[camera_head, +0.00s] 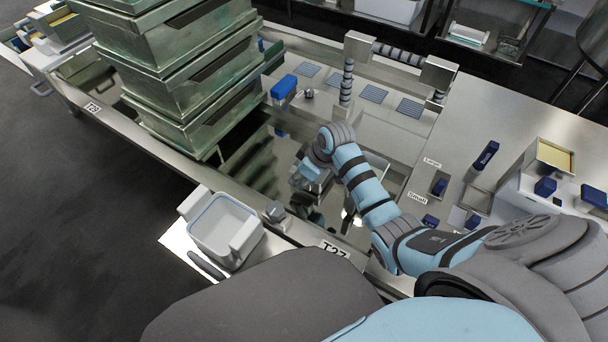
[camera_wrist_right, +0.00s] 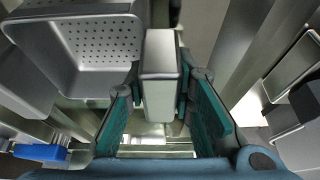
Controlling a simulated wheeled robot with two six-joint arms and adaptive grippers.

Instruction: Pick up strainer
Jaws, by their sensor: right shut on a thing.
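The strainer (camera_wrist_right: 95,45) is a grey metal container with a perforated wall at the upper left of the right wrist view. A smooth, block-shaped grey metal handle (camera_wrist_right: 160,75) sits beside it, between the teal finger pads of my right gripper (camera_wrist_right: 160,112). The gripper is shut on this handle, which looks like the strainer's. In the head view my right gripper (camera_head: 310,172) reaches down over the shiny metal basin, and the strainer is hard to make out there. My left gripper is not in view.
Stacked greenish crates (camera_head: 190,65) rise left of the basin. A white tub with side handles (camera_head: 225,228) stands at the front left. A blue block (camera_head: 284,87) lies behind the gripper, and small blue items (camera_head: 438,187) lie to the right. Dark floor is clear at far left.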

